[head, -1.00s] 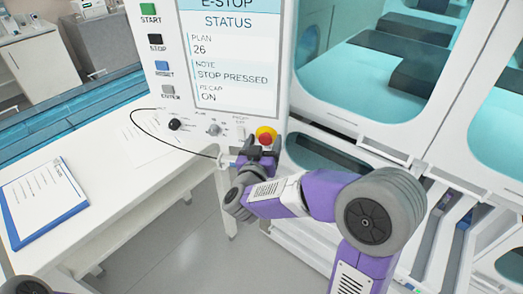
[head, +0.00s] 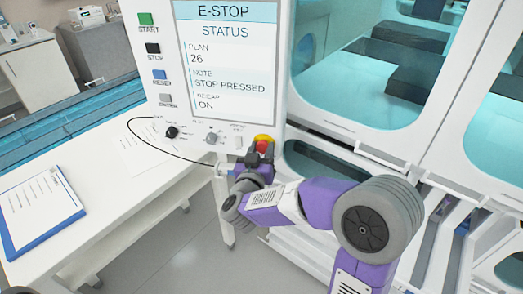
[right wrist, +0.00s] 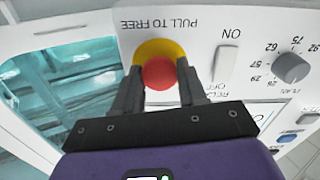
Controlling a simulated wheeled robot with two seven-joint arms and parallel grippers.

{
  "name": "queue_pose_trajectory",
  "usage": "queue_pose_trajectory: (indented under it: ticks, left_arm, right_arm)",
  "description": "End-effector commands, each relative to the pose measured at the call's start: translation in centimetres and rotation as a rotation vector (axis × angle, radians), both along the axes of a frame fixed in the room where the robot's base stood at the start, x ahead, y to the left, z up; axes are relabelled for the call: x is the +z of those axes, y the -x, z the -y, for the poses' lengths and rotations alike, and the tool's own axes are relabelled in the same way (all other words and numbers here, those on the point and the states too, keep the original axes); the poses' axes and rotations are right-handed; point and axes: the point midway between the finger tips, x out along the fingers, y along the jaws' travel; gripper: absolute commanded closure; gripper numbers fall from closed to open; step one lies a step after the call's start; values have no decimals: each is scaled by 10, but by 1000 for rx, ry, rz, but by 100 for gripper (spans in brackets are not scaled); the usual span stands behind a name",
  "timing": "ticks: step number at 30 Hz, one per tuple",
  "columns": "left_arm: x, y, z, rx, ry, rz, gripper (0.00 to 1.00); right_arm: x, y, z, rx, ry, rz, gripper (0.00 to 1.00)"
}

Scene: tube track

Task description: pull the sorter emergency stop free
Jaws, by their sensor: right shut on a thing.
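The emergency stop is a red button (right wrist: 159,73) on a yellow collar (right wrist: 158,46), under the words PULL TO FREE printed upside down in the right wrist view. In the head view the red button (head: 263,147) is at the lower right of the control panel, partly covered by my gripper. My right gripper (right wrist: 160,88) has one dark finger on each side of the button and is shut on it. In the head view my right gripper (head: 257,157) is at the panel. The screen (head: 229,60) reads STOP PRESSED.
A white switch (right wrist: 226,64) and a grey knob (right wrist: 290,67) sit beside the button. A black cable (head: 150,145) curves over the white table (head: 120,190), which bears a blue clipboard (head: 42,207). A glazed white machine (head: 385,135) stands to the right.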

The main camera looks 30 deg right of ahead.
Motion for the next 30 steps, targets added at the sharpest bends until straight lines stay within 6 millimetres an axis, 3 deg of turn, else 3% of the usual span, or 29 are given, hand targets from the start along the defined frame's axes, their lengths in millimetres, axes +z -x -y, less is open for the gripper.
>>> queue_pose_trajectory:
  ticks: [12,13,18,30]
  left_arm:
    - [1,0,0,0,0,0,100]
    - [1,0,0,0,0,0,100]
    - [1,0,0,0,0,0,100]
    - [2,0,0,0,0,0,100]
  right_arm:
    - [0,5,-5,2,-2,0,95]
    - [0,5,-5,1,-2,0,54]
    - [0,5,-5,1,-1,-1,29]
    - [1,12,-12,3,-1,0,29]
